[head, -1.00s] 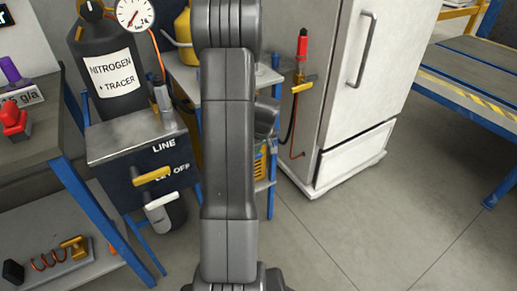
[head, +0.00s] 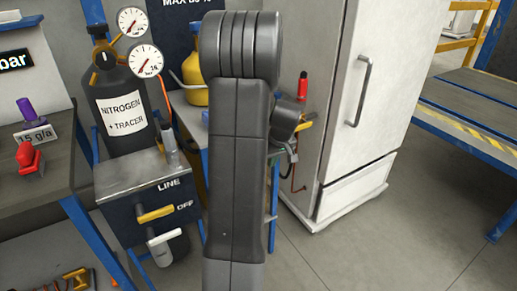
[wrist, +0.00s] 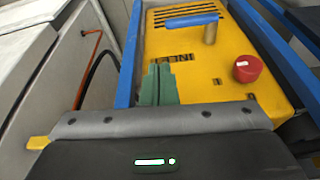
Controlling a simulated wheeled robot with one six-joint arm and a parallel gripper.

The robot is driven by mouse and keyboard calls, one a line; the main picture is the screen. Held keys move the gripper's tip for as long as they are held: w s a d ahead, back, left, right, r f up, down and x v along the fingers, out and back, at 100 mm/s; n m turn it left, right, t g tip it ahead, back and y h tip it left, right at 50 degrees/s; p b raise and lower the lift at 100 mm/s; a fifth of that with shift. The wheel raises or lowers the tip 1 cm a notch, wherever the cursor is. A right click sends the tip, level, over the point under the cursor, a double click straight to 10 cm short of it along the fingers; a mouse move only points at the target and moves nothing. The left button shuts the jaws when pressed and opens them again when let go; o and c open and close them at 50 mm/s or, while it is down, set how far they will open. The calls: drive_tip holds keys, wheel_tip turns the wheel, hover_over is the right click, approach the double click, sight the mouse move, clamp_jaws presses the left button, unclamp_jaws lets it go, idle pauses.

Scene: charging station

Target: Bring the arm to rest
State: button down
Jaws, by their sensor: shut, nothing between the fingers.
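My arm stands upright in the middle of the head view, with a dark wrist part showing behind it on the right. The fingers are hidden there. In the wrist view my gripper (wrist: 158,84) has its two green fingers together, with nothing between them. They appear over a yellow machine (wrist: 193,68) with a blue handle (wrist: 191,20) and a red knob (wrist: 248,68). I cannot tell how far the fingertips are from it.
A white refrigerator (head: 372,95) stands right of my arm. A nitrogen cylinder (head: 122,112) and a box with a yellow lever (head: 155,214) stand left. A workbench (head: 38,185) is at far left, a blue-framed table (head: 470,120) at far right. Grey floor (head: 345,250) is open at right.

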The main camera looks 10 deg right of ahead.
idle(0.3)
drive_tip(key=s+a+b+x, duration=0.1)
drive_tip(key=b+x, duration=0.4)
drive_tip(key=x, duration=0.8)
drive_tip(key=shift+s+a+f, duration=0.25)
drive_tip(key=shift+s+a, duration=0.15)
drive_tip(key=shift+a, duration=0.45)
